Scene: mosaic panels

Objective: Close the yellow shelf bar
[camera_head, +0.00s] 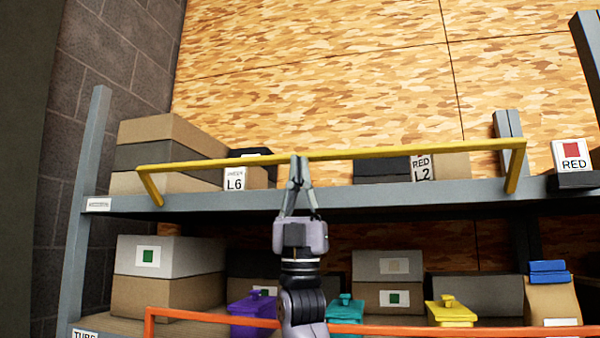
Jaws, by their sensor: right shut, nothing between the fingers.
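The yellow shelf bar (400,153) runs across the front of the upper shelf (400,196). Its two end arms slope down to the shelf's front edge, and the bar stands raised above that edge. My right gripper (300,160) points up in the middle of the picture, with its fingertips together at the bar, in front of it. It is shut with nothing held. I cannot tell whether the fingertips touch the bar. My left gripper is not in view.
Boxes (170,150) stand on the upper shelf behind the bar. An orange bar (420,330) crosses the lower shelf, in front of boxes and purple, teal and yellow (452,311) containers. Grey uprights (82,210) frame the shelf. A RED sign (572,155) stands at the right.

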